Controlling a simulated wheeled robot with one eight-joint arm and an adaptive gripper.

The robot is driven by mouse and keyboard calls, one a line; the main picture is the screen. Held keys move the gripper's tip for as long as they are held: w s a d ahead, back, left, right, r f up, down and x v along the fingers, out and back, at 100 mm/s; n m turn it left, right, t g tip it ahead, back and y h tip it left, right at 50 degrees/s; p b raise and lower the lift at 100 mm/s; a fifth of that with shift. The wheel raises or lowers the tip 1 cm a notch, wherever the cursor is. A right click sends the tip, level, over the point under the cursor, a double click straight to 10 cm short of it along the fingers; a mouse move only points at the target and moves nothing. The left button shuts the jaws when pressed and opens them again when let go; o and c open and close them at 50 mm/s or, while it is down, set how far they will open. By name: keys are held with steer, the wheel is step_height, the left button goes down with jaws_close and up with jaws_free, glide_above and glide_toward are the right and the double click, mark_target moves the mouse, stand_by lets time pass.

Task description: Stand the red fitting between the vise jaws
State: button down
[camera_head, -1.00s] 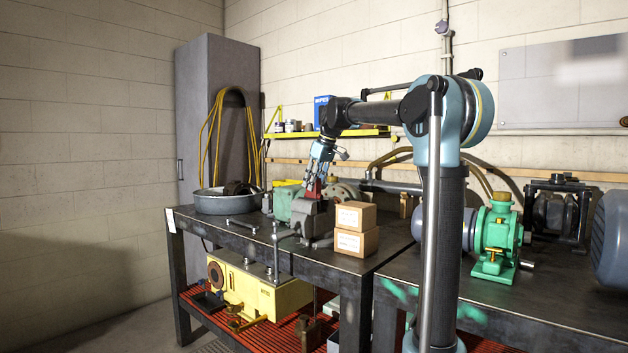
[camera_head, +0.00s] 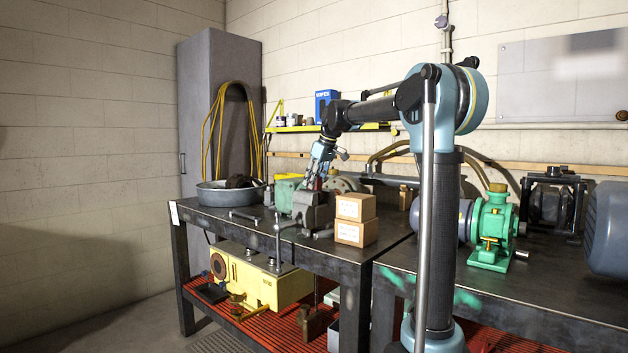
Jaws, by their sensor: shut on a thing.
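The red fitting (camera_head: 318,184) is a small patch at my gripper's fingertips in the head view, partly hidden by the fingers. My gripper (camera_head: 313,181) points down and is shut on it. The grey vise (camera_head: 316,211) stands on the dark workbench, right below the gripper. The fitting's lower end is at the top of the vise jaws. I cannot tell whether it touches them or is between them.
Two stacked cardboard boxes (camera_head: 356,220) stand just right of the vise. A round metal pan (camera_head: 228,196) sits to its left. A green motor or pump (camera_head: 493,228) stands on the right bench. A yellow shelf (camera_head: 375,127) is on the wall behind.

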steer(key=c, duration=1.1)
jaws_free()
steer(key=shift+s+f, duration=0.4)
steer(key=shift+f, duration=0.15)
steer(key=shift+o, duration=0.7)
steer(key=shift+w+d+f, duration=0.25)
steer(key=shift+w+f, duration=0.05)
steer(key=shift+w, duration=0.2)
steer(key=o, duration=0.4)
steer(key=shift+w+f, duration=0.4)
steer(key=shift+w, duration=0.2)
steer(key=shift+s+a+r, duration=0.1)
steer(key=shift+s+r, duration=0.35)
steer(key=shift+s, duration=0.1)
steer(key=c, duration=0.3)
